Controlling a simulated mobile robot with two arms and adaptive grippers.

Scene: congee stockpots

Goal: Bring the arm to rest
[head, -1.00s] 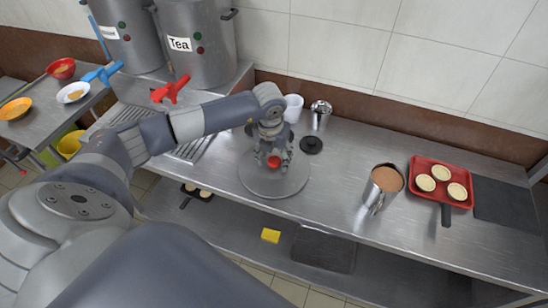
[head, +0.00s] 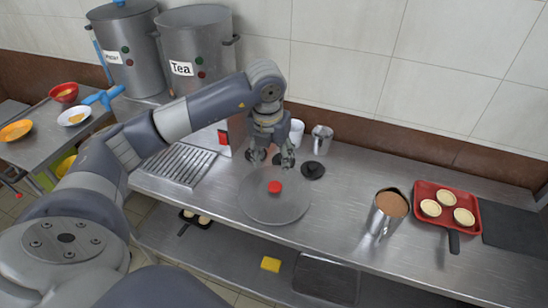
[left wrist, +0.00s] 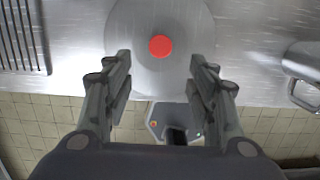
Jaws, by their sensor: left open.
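My left gripper (head: 270,158) is open and empty above the steel counter, behind a round grey lid (head: 262,206) with a red knob (head: 275,187). The left wrist view shows the red knob (left wrist: 161,46) beyond and between the two spread fingers (left wrist: 160,85), apart from both. The lid (left wrist: 125,40) lies flat on the counter near its front edge. My left arm reaches in from the left over the counter. My right gripper is not in view.
Tea (head: 199,50) and water (head: 124,45) stockpots stand at the back left. A white cup (head: 297,131), a metal jug (head: 322,139) and a black disc (head: 313,170) are close to the gripper. A brown-filled pitcher (head: 383,217) and red tray (head: 433,191) are at right.

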